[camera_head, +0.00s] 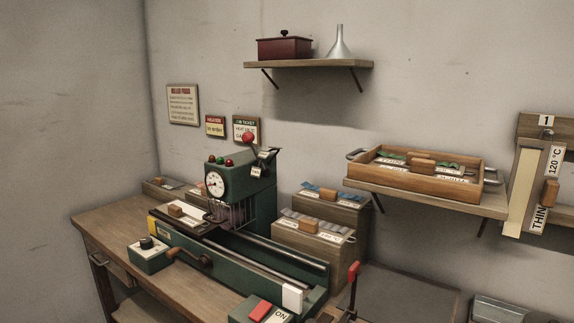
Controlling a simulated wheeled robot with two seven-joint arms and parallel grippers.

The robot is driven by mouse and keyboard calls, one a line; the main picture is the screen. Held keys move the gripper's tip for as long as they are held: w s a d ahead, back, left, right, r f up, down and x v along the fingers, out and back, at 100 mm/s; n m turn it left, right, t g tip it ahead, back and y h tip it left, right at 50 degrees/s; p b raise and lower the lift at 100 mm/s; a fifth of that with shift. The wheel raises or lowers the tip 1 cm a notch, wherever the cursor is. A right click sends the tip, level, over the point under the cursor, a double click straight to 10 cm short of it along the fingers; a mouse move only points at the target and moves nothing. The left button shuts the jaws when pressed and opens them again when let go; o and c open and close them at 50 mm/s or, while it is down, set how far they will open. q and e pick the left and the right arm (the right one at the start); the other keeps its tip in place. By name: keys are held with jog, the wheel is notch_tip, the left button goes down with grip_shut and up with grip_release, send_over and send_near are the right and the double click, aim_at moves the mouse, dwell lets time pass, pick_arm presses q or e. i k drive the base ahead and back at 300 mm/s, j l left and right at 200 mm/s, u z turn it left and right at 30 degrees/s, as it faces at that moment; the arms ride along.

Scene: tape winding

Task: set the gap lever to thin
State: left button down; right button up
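A green machine (240,195) stands on the wooden bench, with a round dial (215,183) and red and green lamps on its front. A lever with a red ball knob (248,137) stands at its top, beside small white labels (263,154) too small to read. A second lever with a red grip (353,270) stands upright at the machine's right front. I cannot tell which one is the gap lever or its setting. A board (540,150) at the far right shows "1", "120 °C" and "THIN". Neither of my grippers is in view.
A control box (262,309) with a red button and an "ON" label sits at the front. A wooden tray (415,176) rests on a wall shelf. A crank handle (190,256) juts out from the machine's front.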

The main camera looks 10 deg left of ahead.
aim_at(249, 138)
jog(key=k+j+z, duration=0.15)
jog(key=j+z, duration=0.25)
jog(key=k+j+z, duration=0.15)
jog(key=z, duration=0.25)
